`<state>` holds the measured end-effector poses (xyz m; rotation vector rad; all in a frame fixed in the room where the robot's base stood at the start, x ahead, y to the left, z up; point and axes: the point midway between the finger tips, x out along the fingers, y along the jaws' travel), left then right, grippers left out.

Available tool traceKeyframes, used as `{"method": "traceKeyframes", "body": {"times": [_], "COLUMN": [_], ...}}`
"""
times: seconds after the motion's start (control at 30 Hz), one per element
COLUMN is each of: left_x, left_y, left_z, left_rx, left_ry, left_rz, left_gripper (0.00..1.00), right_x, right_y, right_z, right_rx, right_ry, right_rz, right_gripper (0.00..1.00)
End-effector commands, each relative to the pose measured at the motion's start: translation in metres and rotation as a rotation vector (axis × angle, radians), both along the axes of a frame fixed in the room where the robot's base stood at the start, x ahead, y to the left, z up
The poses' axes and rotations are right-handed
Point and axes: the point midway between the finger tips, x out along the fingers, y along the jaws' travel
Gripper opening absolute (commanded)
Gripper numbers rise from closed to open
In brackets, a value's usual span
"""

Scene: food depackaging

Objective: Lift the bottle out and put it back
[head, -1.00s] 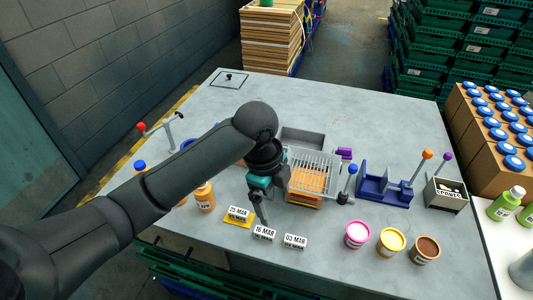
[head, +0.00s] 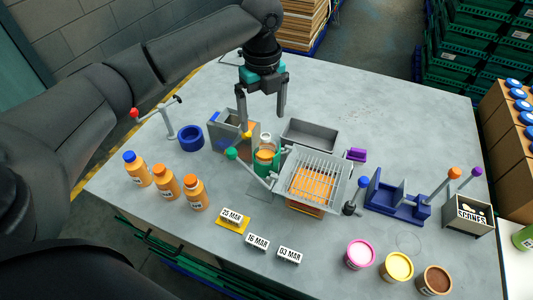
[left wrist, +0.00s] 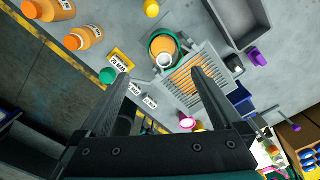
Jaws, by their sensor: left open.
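An orange bottle with a white, open-looking neck (head: 267,139) stands upright in a green round holder (head: 264,167). In the left wrist view the orange bottle (left wrist: 162,46) sits inside the green holder's ring (left wrist: 150,42), beyond and between my fingers. My left gripper (head: 262,118) is open and empty, pointing down, above and behind the holder in the head view. Its two fingers also show wide apart in the left wrist view (left wrist: 160,74). Three capped orange bottles (head: 166,181) stand apart at the left. My right gripper is not in view.
A grey box with a yellow-knobbed lever (head: 228,132) stands left of the holder. A wire-grid tray (head: 334,163) is at its right, a grey tray (head: 318,135) behind. A green-knobbed lever (head: 232,154) sticks up in front. The back of the table is clear.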

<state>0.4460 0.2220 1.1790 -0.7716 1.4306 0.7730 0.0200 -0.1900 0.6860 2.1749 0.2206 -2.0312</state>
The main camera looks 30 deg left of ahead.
Motion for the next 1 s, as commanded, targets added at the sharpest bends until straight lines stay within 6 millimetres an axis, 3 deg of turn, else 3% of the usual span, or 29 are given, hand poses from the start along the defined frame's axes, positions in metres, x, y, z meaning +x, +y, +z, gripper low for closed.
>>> {"method": "traceKeyframes", "body": {"times": [0.13,0.4,0.7,1.0], "left_x": [0.0,0.001,0.004,0.005], "left_y": [0.0,-0.001,-0.003,-0.003], "left_z": [-0.027,-0.048,-0.089,-0.094], "left_rx": [0.0,-0.001,0.001,0.001], "left_ry": [0.002,0.0,0.0,-0.003], "left_rz": [0.001,0.0,0.001,0.001], "left_gripper": [1.0,1.0,1.0,1.0], "right_x": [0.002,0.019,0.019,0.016], "right_y": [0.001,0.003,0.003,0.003], "right_z": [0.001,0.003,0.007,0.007], "right_rx": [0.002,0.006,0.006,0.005], "right_ry": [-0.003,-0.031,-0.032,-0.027], "right_rz": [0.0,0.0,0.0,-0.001], "right_gripper": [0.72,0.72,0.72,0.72]}}
